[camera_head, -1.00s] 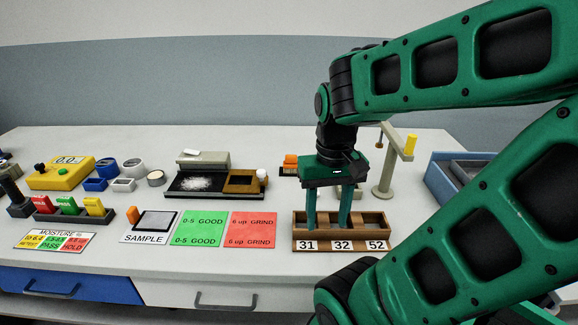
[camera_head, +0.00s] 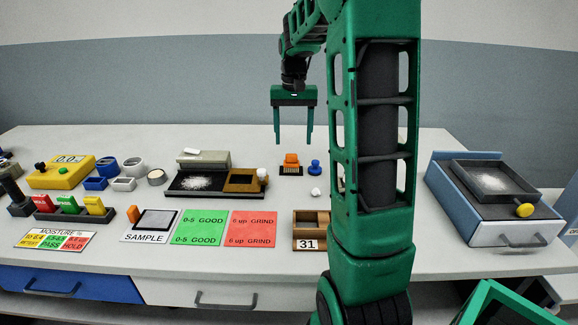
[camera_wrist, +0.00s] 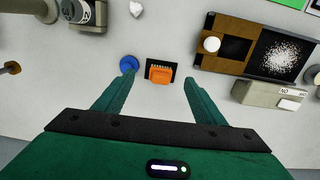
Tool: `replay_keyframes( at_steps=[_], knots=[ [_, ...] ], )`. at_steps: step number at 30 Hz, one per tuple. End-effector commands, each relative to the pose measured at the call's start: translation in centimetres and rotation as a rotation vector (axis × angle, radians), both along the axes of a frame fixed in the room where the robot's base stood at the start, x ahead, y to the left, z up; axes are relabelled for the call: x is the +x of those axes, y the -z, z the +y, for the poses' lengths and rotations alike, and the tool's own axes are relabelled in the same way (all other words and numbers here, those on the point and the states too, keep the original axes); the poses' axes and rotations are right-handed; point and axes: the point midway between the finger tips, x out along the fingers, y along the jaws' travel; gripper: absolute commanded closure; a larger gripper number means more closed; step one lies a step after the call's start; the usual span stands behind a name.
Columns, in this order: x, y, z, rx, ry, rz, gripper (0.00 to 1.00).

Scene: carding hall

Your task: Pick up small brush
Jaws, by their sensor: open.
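The small brush (camera_head: 291,159) has an orange handle and pale bristles and rests on a small dark pad near the back middle of the table. In the wrist view the brush (camera_wrist: 160,72) lies ahead of the fingers, between their lines, with its bristles pointing away from my gripper. My gripper (camera_head: 293,142) is open and empty, pointing down above the brush area. In the wrist view my gripper's fingers (camera_wrist: 152,82) stand wide apart on either side of the brush, not touching it.
A blue knobbed piece (camera_head: 314,167) stands close to the right of the brush. A tray with white powder (camera_head: 197,182) and a wooden section is at left. A numbered wooden box (camera_head: 306,244) is in front, and a blue-sided machine (camera_head: 489,238) is at right.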

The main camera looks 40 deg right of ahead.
Motion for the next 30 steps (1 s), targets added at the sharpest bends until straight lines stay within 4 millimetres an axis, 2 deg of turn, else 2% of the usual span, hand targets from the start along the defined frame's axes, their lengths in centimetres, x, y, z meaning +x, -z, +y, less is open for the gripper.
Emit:
replay_keyframes(
  at_steps=[3,6,15,23,30],
  knots=[
    [1.7,0.6,-1.1,0.006,0.009,-0.002,0.36],
    [2.2,0.9,-1.5,0.008,0.013,-0.003,0.36],
    [2.2,4.9,-1.5,0.010,0.013,-0.001,0.36],
    [2.3,6.7,-1.5,0.009,0.013,-0.002,0.36],
    [2.4,9.9,-1.6,0.010,0.013,-0.001,0.36]
  ],
)
